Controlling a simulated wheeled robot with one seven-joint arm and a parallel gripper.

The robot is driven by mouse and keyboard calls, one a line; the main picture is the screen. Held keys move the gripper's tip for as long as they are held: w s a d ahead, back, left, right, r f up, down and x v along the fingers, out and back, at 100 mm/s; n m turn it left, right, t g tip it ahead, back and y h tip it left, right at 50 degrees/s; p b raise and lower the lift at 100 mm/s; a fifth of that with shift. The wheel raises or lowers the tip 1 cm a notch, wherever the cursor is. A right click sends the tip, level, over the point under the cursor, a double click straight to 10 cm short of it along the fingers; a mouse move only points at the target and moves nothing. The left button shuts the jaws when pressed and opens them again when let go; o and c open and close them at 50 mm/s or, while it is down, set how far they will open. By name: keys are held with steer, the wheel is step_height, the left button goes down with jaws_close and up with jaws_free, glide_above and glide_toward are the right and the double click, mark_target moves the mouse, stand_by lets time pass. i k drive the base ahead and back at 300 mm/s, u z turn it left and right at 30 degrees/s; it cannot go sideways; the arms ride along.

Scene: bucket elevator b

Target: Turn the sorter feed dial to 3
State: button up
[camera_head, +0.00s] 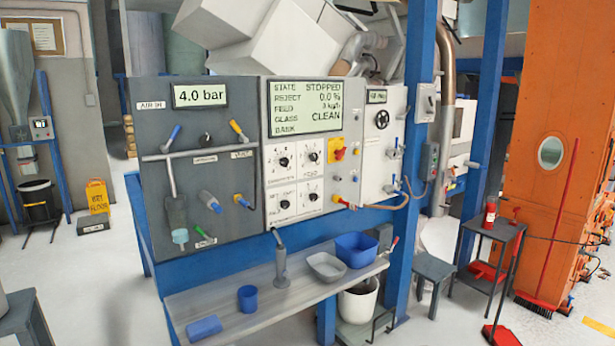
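The sorter panel (265,185) is the light middle part of the control board. It carries several black dials on white plates: top left (283,161), top right (313,156), lower left (284,204) and lower right (313,196). The small label under the top right dial seems to read FEED. The dial scales and pointer settings are too small to read. The display (306,107) above the dials shows STATE STOPPED, REJECT 0.0 %, a FEED line with a blurred figure, and GLASS CLEAN. My gripper is not in view.
A bench (262,310) juts out below the panel, holding a blue bin (356,250), a grey tray (326,267) and a blue cup (247,297). A red-yellow switch (337,150) sits right of the dials. A blue post (416,150) stands farther right. Floor shows at left.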

mark_target(314, 156)
steer(key=u, duration=0.3)
steer(key=k, duration=0.3)
steer(key=z, duration=1)
steer(key=i, duration=2.05)
steer(key=u, duration=1.6)
steer(key=i, duration=0.7)
steer(key=u, duration=0.65)
